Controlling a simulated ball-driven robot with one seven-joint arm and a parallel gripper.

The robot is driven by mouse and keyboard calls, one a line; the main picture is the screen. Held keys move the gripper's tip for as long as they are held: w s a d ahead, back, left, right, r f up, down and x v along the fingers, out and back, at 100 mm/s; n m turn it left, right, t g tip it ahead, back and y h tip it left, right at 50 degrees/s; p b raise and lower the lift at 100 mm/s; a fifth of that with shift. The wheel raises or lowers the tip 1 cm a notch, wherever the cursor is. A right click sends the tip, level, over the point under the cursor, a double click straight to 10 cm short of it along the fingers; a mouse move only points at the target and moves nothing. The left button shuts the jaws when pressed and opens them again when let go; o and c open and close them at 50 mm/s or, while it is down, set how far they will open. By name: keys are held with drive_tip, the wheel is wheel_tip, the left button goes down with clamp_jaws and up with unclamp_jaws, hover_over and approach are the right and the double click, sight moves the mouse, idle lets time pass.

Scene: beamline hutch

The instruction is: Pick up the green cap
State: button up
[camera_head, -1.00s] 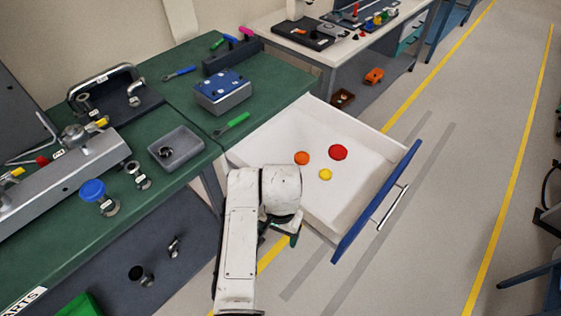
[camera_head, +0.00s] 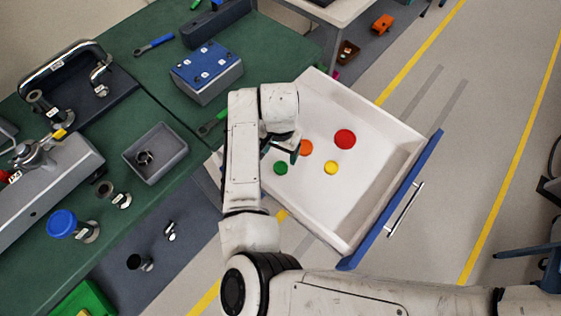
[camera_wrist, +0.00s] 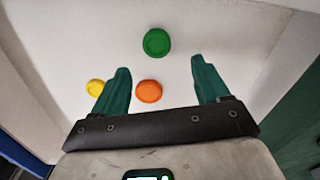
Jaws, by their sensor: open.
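The green cap (camera_head: 281,168) lies flat on the floor of the open white drawer (camera_head: 345,203), at the drawer's left side. In the wrist view the green cap (camera_wrist: 157,42) is at the upper middle, ahead of and between the lines of my fingertips. My gripper (camera_wrist: 159,72) is open and empty, its two dark green fingers apart. In the head view my gripper (camera_head: 283,150) is over the drawer, close to the green cap, partly hidden by my own wrist. I cannot tell its exact height above the drawer floor.
An orange cap (camera_wrist: 148,91) lies between the fingers in the wrist view, with a yellow cap (camera_wrist: 96,88) left of it. A red cap (camera_head: 345,139) lies farther back. Drawer walls and the blue front (camera_head: 392,205) surround the caps. A green workbench (camera_head: 135,75) adjoins the drawer.

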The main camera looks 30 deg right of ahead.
sight(281, 166)
drive_tip(key=shift+f, duration=0.9)
drive_tip(key=shift+s+f+p, duration=0.15)
drive_tip(key=shift+f+p, duration=0.2)
drive_tip(key=shift+f, duration=1)
drive_tip(key=shift+s+f+p, duration=0.15)
drive_tip(key=shift+f+p, duration=0.15)
drive_tip(key=shift+f, duration=1.05)
drive_tip(key=c, duration=1.1)
drive_tip(key=shift+r, duration=0.1)
